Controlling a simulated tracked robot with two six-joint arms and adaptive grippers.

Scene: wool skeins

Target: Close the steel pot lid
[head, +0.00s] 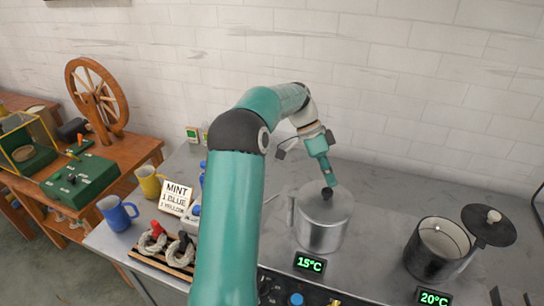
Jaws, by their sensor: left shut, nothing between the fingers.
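The steel pot (320,236) stands on the grey worktop right of centre, behind a display reading 15°C. Its steel lid (312,204) lies over the pot's mouth and looks flat on the rim; any small gap is too small to tell. The lid has a dark knob (327,193). My left gripper (331,183) is shut and empty, pointing down at the knob from behind. Its tips are at or just above the knob; I cannot tell whether they touch. My right gripper is not in view.
A dark pot (430,262) stands at right with its dark lid (488,226) tipped open, behind a 20°C display (432,298). A blue mug (117,213), yellow mug (150,182), sign (175,198) and rack of wool skeins (165,257) are at left.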

